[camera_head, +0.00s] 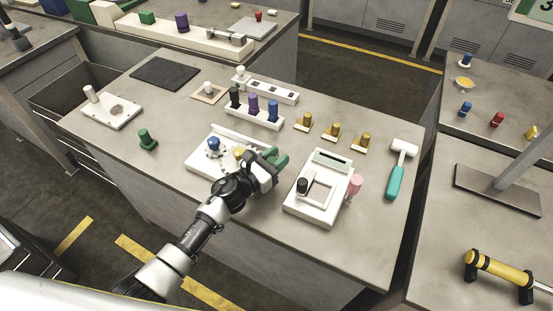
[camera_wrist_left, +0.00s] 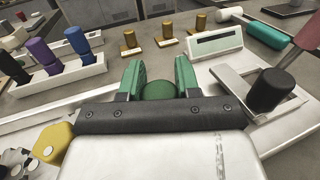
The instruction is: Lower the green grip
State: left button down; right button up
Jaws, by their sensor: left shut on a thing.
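My left gripper (camera_head: 274,161) has green fingers and is over the right part of a low white fixture (camera_head: 202,160). In the left wrist view its two fingers (camera_wrist_left: 159,72) stand on either side of a rounded green grip (camera_wrist_left: 158,90) and are shut on it. Only the top of the grip shows; its lower end is hidden, so I cannot tell whether it touches anything below. A separate green knobbed piece (camera_head: 147,140) stands on the table to the left. My right gripper is not in view.
A blue knob (camera_head: 213,144) and a yellow piece (camera_head: 239,152) are at the white fixture. Right of my gripper is a white device (camera_head: 320,205) with a black knob (camera_head: 302,185) and pink handle (camera_head: 354,184). Behind stands a rack (camera_head: 236,115) of pegs. A teal-handled hammer (camera_head: 395,180) lies right.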

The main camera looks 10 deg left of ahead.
pick_arm(q)
jog(key=shift+s+f, duration=0.1)
jog(key=shift+f, duration=0.25)
jog(key=c, duration=1.1)
grip_release()
jog(key=o, duration=0.3)
jog(key=shift+a+r, duration=0.1)
jog(key=b+v, duration=0.2)
jog(key=v, duration=0.8)
jog(key=shift+s+a, duration=0.2)
jog(key=shift+r, duration=0.1)
